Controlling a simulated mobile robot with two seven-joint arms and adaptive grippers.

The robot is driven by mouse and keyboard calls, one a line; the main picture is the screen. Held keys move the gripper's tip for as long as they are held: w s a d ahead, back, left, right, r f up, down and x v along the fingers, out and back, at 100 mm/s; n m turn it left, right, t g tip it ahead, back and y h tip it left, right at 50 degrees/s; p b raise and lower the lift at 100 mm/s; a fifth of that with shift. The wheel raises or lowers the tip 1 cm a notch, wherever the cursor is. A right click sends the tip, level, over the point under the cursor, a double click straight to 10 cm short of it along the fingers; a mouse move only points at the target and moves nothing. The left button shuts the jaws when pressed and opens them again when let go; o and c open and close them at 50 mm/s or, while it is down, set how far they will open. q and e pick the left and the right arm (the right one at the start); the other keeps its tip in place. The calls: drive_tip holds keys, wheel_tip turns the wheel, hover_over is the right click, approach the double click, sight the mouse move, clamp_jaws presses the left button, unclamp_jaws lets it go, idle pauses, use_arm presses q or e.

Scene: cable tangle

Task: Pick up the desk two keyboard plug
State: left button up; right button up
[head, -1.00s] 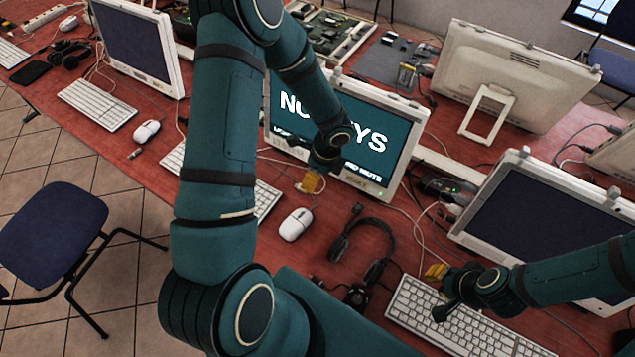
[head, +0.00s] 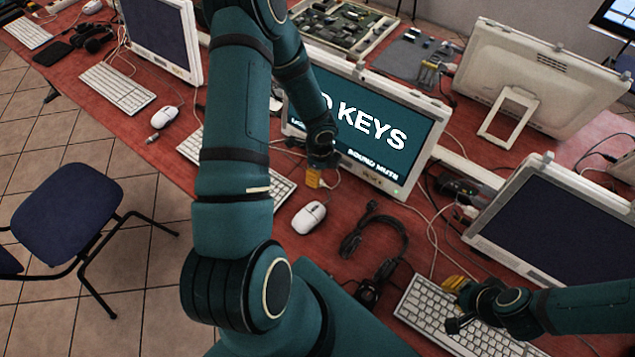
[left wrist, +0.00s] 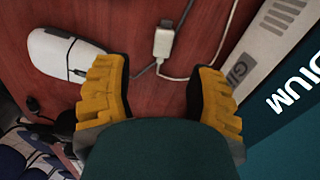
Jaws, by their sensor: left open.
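A small white plug (left wrist: 164,42) on a pale cable lies on the red desk in the left wrist view, just beyond the gap between my left fingertips. My left gripper (left wrist: 158,75) is open with nothing between its yellow fingers; the cable runs across the gap. In the head view my left gripper (head: 317,179) hangs low over the desk, between the lit monitor (head: 372,125) and the white mouse (head: 309,217). My right gripper (head: 456,284) is over the right white keyboard (head: 440,312); its finger gap is hidden.
The mouse (left wrist: 66,54) is left of my left fingers and the monitor's bezel (left wrist: 252,68) is right. A black coiled cable (head: 372,237) lies right of the mouse. A white keyboard (head: 283,190) is partly behind my left arm. A chair (head: 68,212) stands left.

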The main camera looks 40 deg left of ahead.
use_arm(q)
drive_tip(key=shift+w+a+f+b, duration=0.1)
drive_tip(key=shift+f+b, duration=0.45)
drive_tip(key=shift+f, duration=2.2)
drive_tip(key=c, duration=0.9)
